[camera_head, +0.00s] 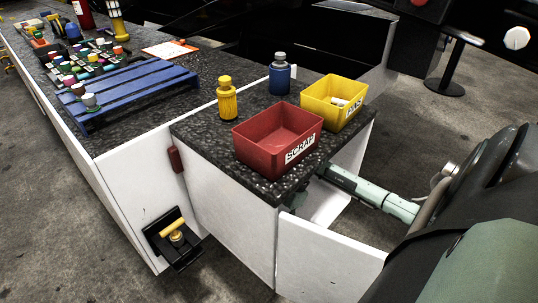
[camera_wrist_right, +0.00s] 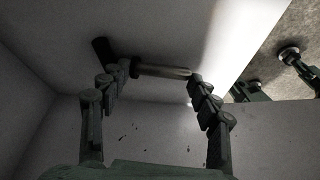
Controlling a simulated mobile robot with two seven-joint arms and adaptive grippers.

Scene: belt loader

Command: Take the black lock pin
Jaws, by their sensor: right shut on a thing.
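My right arm enters the head view from the right and reaches into the open white cabinet (camera_head: 318,205) under the counter; its fingers are hidden there. In the right wrist view my right gripper (camera_wrist_right: 160,73) has a dark metallic rod (camera_wrist_right: 160,70) lying crosswise between its fingertips. My left gripper is not in view.
The cabinet's pale walls (camera_wrist_right: 60,100) close around the gripper, with an opening at the right. The white door (camera_head: 325,262) stands open. On the counter are a red SCRAP bin (camera_head: 262,131), a yellow PINS bin (camera_head: 318,112), a yellow bottle (camera_head: 227,100) and a blue bottle (camera_head: 280,77).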

